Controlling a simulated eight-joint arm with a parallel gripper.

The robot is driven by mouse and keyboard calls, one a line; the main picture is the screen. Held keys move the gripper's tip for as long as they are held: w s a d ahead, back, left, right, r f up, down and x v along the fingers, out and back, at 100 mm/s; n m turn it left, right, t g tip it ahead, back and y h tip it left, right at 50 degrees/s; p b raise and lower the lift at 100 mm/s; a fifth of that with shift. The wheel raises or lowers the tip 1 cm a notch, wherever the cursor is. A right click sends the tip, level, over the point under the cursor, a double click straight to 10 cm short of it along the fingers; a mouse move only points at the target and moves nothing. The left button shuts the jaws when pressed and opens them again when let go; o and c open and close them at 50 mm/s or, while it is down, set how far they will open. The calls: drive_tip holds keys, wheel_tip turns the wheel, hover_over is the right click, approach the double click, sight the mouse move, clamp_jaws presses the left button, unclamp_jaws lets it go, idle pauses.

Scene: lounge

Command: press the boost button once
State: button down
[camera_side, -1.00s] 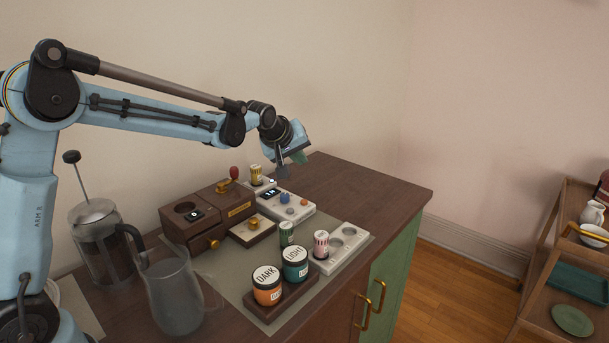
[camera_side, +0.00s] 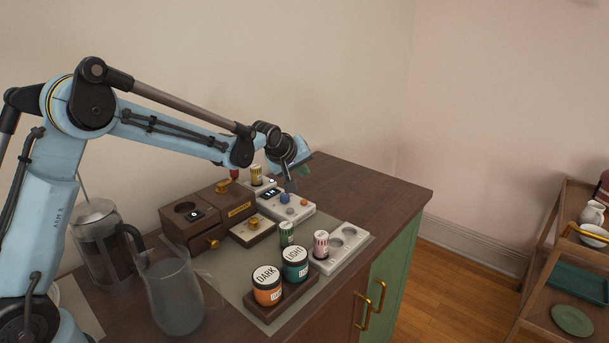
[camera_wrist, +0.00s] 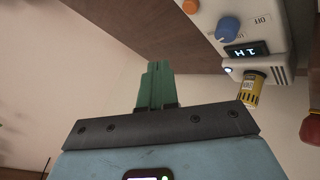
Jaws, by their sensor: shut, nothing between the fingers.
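A white control panel (camera_side: 287,205) lies on the cabinet top. It carries a blue knob (camera_side: 284,198), an orange round button (camera_side: 290,211), a grey round piece (camera_side: 304,201) and a small lit display (camera_side: 271,192). No label reading "boost" is legible, so I cannot tell which piece is the boost button. In the wrist view the blue knob (camera_wrist: 228,28), orange button (camera_wrist: 190,6) and display (camera_wrist: 244,50) show at upper right.
A yellow-labelled canister (camera_side: 256,174) stands behind the panel. A brown wooden box (camera_side: 207,215) is at left. A white tray (camera_side: 345,250), DARK and LIGHT jars (camera_side: 267,285), a glass jug (camera_side: 175,295) and a French press (camera_side: 98,245) stand nearer. The cabinet top right of the panel is clear.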

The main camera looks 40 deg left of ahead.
hover_over(302, 205)
drive_tip(key=shift+f, duration=2.85)
drive_tip(key=shift+f, duration=0.1)
drive_tip(key=shift+f, duration=0.35)
drive_tip(key=shift+f, duration=0.4)
drive_tip(key=shift+r, duration=0.2)
idle(0.5)
drive_tip(key=shift+r, duration=0.65)
drive_tip(key=shift+r, duration=2.5)
